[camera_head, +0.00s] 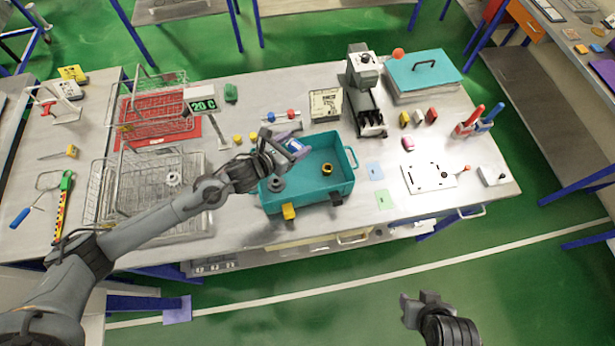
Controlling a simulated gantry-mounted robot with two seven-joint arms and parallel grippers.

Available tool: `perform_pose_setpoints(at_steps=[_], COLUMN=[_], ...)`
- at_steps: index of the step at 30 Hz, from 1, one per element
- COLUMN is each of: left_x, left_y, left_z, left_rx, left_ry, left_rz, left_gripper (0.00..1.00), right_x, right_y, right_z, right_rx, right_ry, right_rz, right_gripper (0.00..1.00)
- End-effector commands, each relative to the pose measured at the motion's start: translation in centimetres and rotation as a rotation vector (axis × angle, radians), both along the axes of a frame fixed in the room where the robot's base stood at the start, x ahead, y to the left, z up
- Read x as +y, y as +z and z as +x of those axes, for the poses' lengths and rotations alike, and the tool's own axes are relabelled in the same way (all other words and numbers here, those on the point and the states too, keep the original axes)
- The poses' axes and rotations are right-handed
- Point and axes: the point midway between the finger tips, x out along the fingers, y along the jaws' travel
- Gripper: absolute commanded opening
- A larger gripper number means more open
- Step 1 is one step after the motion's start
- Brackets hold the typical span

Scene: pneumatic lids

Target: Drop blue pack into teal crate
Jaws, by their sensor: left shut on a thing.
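My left gripper (284,148) reaches in from the left and is shut on the blue pack (297,147), a small blue and white item. It holds the pack over the back left part of the teal crate (348,183). The crate is an open box at the front middle of the table. A dark grey round part and a dark ring with a yellow edge (327,169) lie inside it. My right gripper (424,302) is low at the bottom right, over the floor and away from the table. Its jaw opening is unclear.
A grey press-like machine (364,90) stands behind the crate. A white plate with holes (429,177) and small coloured cards lie to the right.

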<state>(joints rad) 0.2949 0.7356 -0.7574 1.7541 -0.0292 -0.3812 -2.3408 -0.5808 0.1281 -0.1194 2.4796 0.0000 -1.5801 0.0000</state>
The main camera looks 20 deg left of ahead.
Motion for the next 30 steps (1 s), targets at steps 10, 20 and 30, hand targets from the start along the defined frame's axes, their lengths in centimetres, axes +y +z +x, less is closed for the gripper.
perform_pose_setpoints(at_steps=[10,20,30], left_x=[0.0,0.0,0.0], left_y=[-1.9,-1.8,-1.8], left_z=[0.0,0.0,0.0], left_rx=[-0.001,0.000,0.000], left_ry=[0.000,0.000,0.000], left_rz=[0.000,0.000,0.000], left_gripper=[0.38,0.88,0.97], right_x=[0.2,0.3,0.3], right_y=[-1.2,-1.1,-1.1], right_z=[0.0,0.0,0.0], right_rx=[0.000,0.000,-0.001], right_ry=[-0.005,-0.008,-0.005], right_rz=[0.008,0.012,0.009], right_gripper=[0.43,0.43,0.43])
